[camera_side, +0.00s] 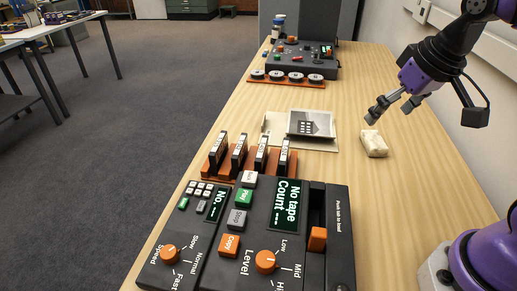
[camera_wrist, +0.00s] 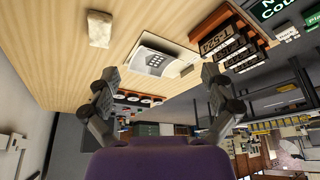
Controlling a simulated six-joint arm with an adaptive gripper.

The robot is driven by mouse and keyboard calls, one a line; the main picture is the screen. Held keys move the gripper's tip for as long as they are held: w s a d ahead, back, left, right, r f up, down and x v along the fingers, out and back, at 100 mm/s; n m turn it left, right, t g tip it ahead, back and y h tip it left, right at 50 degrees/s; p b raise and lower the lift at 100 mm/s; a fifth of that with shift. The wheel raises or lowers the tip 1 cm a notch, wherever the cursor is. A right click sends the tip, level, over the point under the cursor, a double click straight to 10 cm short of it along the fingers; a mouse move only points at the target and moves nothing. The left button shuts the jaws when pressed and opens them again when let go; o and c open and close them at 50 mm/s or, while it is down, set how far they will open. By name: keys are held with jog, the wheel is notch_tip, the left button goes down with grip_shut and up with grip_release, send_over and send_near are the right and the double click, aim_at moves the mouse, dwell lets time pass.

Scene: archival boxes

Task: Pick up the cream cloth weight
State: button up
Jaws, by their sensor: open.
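The cream cloth weight (camera_side: 374,144) lies on the wooden table in the side view, right of the photo print and folder. It is a small, soft-looking block. It also shows at the upper left of the wrist view (camera_wrist: 100,29). My gripper (camera_side: 389,109) is above the table, just behind and above the weight in the side view, apart from it. Its fingers are spread and nothing is between them. In the wrist view the two fingers (camera_wrist: 160,82) stand wide apart, with the weight outside them to the upper left.
A photo print (camera_side: 311,124) lies on a pale folder (camera_side: 275,130) left of the weight. A rack of tapes (camera_side: 246,165) and a control console (camera_side: 208,249) stand at the front. A second device (camera_side: 303,62) and a row of reels (camera_side: 292,78) are behind. Bare wood surrounds the weight.

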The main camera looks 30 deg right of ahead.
jog(key=w+d+f+m+g, duration=0.2)
jog(key=w+d, duration=0.3)
jog(key=d, duration=0.1)
jog(key=m+g, duration=0.1)
jog(key=m, duration=0.2)
send_near(375, 139)
jog(key=f, duration=0.4)
jog(key=shift+w+a, duration=0.15)
jog(key=shift+w, duration=0.05)
jog(key=f, duration=0.3)
jog(key=w+d+f, duration=0.1)
jog(key=f, duration=0.1)
jog(key=shift+f, duration=0.35)
jog(key=c, duration=1.5)
